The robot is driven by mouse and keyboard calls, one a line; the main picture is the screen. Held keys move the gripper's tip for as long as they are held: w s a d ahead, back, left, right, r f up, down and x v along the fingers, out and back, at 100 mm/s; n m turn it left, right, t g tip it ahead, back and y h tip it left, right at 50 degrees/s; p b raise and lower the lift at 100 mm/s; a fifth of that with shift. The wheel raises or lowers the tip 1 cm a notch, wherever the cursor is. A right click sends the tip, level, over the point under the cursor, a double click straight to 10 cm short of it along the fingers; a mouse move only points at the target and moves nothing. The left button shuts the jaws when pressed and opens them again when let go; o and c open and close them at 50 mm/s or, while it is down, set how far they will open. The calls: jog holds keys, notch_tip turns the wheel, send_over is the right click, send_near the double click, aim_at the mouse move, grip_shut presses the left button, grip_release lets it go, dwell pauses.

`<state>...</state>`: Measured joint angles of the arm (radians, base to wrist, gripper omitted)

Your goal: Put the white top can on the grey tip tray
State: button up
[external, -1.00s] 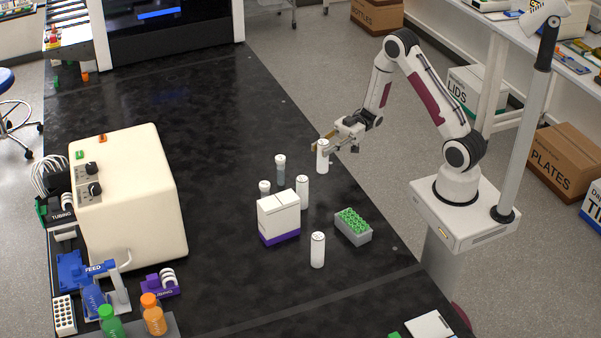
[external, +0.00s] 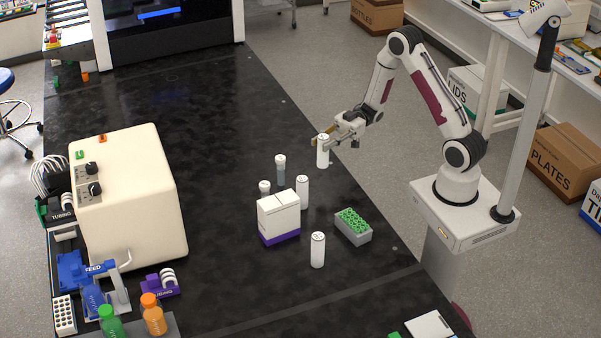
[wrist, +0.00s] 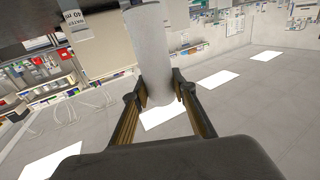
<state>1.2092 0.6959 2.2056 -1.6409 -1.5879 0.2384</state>
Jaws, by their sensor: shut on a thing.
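My gripper (external: 327,140) is shut on a white can (external: 322,155) and holds it upright near the right edge of the black bench. In the wrist view the same can (wrist: 148,50) stands between the two fingers. The grey tip tray (external: 353,228) with green tips in it sits on the bench, nearer the camera than my gripper. Other white cans stand on the bench: a tall one (external: 302,192), one in front (external: 317,250), a short one (external: 264,187) and one with a grey lower body (external: 281,169).
A white and purple box (external: 278,218) stands left of the tip tray. A large cream machine (external: 130,195) fills the left side of the bench. The bench behind the cans is clear.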

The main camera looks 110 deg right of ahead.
jog(key=shift+w+a, duration=0.3)
jog(key=shift+a, duration=0.05)
jog(key=a+r+n+g+y, duration=0.2)
jog(key=a+n+g+y, duration=0.2)
jog(key=a, duration=0.7)
jog(key=a+r+n+g+y, duration=0.2)
jog(key=a+n+g+y, duration=0.3)
jog(key=a, duration=0.7)
jog(key=shift+s+r+g+y, duration=0.2)
jog(key=shift+r+g+y, duration=0.15)
jog(key=shift+g, duration=0.55)
jog(key=shift+f, duration=2.85)
